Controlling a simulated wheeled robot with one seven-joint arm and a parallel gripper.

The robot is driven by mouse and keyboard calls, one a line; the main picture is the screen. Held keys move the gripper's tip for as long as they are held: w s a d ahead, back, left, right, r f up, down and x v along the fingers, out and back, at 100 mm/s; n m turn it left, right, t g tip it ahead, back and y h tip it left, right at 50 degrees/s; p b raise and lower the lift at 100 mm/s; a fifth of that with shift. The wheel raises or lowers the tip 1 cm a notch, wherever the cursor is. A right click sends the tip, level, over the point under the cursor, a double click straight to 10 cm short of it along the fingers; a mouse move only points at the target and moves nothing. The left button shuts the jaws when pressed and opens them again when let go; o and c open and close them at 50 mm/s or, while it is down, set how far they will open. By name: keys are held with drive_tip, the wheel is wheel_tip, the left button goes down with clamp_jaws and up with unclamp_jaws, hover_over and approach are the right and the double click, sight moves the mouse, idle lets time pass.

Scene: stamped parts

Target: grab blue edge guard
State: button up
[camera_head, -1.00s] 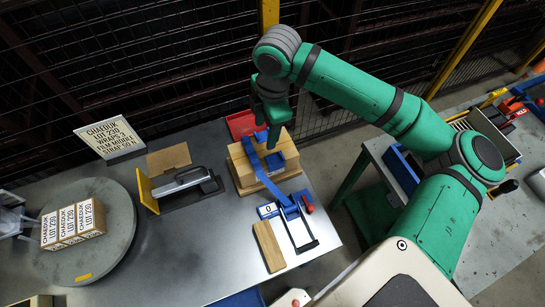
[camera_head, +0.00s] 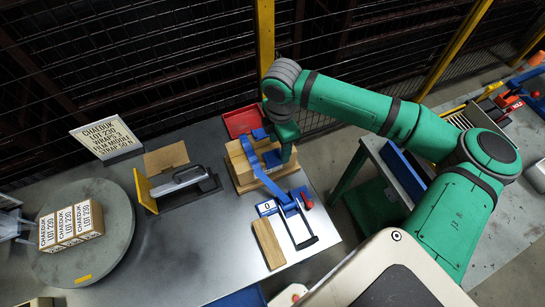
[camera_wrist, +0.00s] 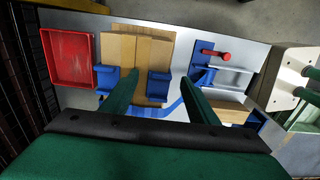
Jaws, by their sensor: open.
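Two blue edge guards sit on the cardboard box stack (camera_head: 242,167). The one nearer the red tray (camera_head: 261,133) also shows in the wrist view (camera_wrist: 106,78). The one nearer the strapping tool (camera_head: 272,160) is partly hidden by my gripper in the head view. In the wrist view this second guard (camera_wrist: 158,87) appears between my green fingers. My gripper (camera_wrist: 160,78) is open and empty, with one fingertip to each side of that guard. I cannot tell whether the fingers touch it. A blue strap (camera_head: 262,177) runs across the boxes.
A red tray (camera_head: 242,120) lies behind the boxes. A blue strapping tool (camera_head: 293,212) with a red knob stands in front, beside a wooden block (camera_head: 268,243). A turntable (camera_head: 112,235) with labelled boxes is at left.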

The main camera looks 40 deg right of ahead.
drive_tip(key=shift+f, duration=0.9)
drive_tip(key=c, duration=1.1)
drive_tip(key=shift+c, duration=0.2)
